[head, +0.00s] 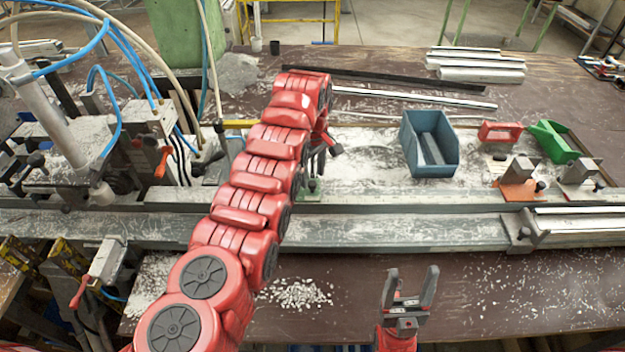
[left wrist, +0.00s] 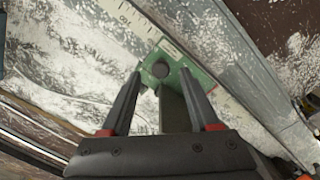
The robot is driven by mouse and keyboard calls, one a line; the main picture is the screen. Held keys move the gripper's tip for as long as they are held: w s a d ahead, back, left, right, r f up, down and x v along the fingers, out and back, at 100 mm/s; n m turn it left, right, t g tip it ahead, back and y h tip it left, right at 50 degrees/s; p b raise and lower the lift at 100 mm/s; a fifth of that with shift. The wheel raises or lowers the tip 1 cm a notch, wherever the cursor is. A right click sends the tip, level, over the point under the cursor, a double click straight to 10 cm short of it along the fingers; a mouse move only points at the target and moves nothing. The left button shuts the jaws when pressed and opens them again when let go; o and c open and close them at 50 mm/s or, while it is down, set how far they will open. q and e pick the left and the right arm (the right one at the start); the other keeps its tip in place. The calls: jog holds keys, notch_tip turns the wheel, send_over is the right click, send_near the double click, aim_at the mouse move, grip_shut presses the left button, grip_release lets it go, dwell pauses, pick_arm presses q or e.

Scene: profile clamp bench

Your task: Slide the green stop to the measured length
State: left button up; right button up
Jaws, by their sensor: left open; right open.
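The green stop (head: 311,190) sits on the rail (head: 390,193) below my left gripper (head: 322,155), mostly hidden by my arm in the head view. In the left wrist view the green stop (left wrist: 176,62) shows as a green plate with a dark round knob. My left gripper (left wrist: 160,74) is open, with one fingertip on either side of the knob; I cannot tell whether they touch the stop. A pale measuring scale (left wrist: 141,22) runs along the rail past the stop. My right gripper (head: 411,276) is open and empty, in front of the rail.
An orange-based stop (head: 520,188) and a grey clamp (head: 577,172) stand on the rail at the right. Behind it are a blue bin (head: 430,155), a red block (head: 500,131) and a green piece (head: 553,141). Hoses and machinery fill the left. The rail between green and orange stops looks clear.

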pick_arm(q)
notch_tip(320, 180, up, 3)
jog(key=shift+f+b, duration=0.15)
jog(key=shift+b, duration=0.3)
notch_tip(320, 180, up, 3)
jog(key=shift+r+p, duration=0.2)
jog(key=shift+p, duration=0.95)
notch_tip(320, 180, up, 9)
jog(key=p, duration=0.9)
jog(key=shift+f, duration=0.1)
